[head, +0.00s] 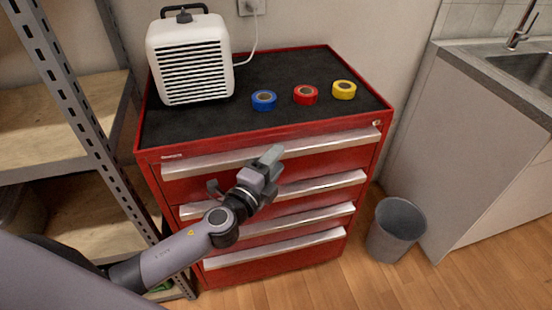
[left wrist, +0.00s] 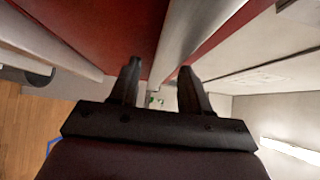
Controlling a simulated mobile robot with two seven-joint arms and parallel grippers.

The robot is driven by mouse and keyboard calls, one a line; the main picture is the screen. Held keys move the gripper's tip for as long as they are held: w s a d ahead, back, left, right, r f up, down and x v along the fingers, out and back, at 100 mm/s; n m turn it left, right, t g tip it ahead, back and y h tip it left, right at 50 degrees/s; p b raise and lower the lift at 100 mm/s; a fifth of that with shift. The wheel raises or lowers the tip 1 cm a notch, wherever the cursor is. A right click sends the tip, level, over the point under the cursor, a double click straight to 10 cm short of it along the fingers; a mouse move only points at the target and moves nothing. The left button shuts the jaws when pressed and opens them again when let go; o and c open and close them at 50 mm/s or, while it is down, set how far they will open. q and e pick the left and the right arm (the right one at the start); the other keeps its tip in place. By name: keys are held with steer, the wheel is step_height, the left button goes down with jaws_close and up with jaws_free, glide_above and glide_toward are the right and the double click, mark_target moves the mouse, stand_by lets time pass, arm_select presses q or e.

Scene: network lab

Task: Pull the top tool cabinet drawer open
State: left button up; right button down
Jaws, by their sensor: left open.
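The red tool cabinet (head: 160,185) stands in the middle of the head view, with several drawers that look shut. Its top drawer has a long silver handle (head: 330,142) across the front. My left gripper (head: 273,163) is at the front of the top drawer, near the middle of this handle, and hides part of it. In the left wrist view the gripper's fingers (left wrist: 158,75) are apart, and the silver handle (left wrist: 190,35) runs in the gap between them. I cannot tell whether they touch it. My right gripper is in neither view.
On the cabinet's black top are a white heater (head: 190,60) and blue (head: 264,100), red (head: 306,95) and yellow (head: 344,90) tape rolls. A grey bin (head: 397,228) stands on the floor at right. A metal shelf (head: 60,90) stands close at left.

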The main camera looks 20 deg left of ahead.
arm_select(q)
steer(key=shift+w+d, duration=0.1)
steer(key=shift+w, duration=0.3)
jaws_close()
steer(key=shift+f, duration=0.1)
